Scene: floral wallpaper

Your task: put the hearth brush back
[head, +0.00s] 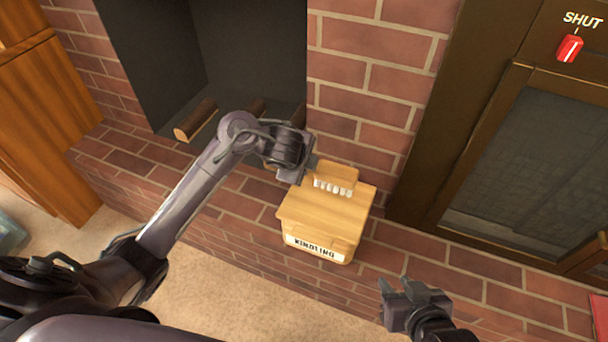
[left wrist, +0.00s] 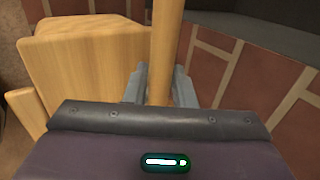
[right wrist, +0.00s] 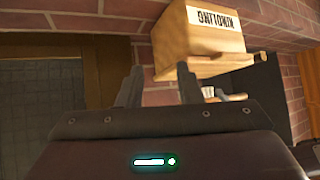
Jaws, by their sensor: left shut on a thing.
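The hearth brush (head: 336,180) shows in the head view as a pale wooden head with white bristles, over the back edge of the wooden kindling box (head: 320,218). My left gripper (head: 312,166) is beside the brush. In the left wrist view its fingers (left wrist: 158,86) are shut on the brush's round wooden handle (left wrist: 168,45); the box (left wrist: 85,60) is to the left. In the head view the handle is hidden. I cannot tell whether brush and box touch. My right gripper (head: 412,290) is open and empty, in front of the box to the right.
A dark fireplace opening (head: 245,55) with logs (head: 196,120) lies behind my left arm. A framed screen door (head: 540,150) with a red "SHUT" switch (head: 570,48) stands at right. A wooden cabinet (head: 45,120) is at left. The brick hearth (head: 490,262) right of the box is clear.

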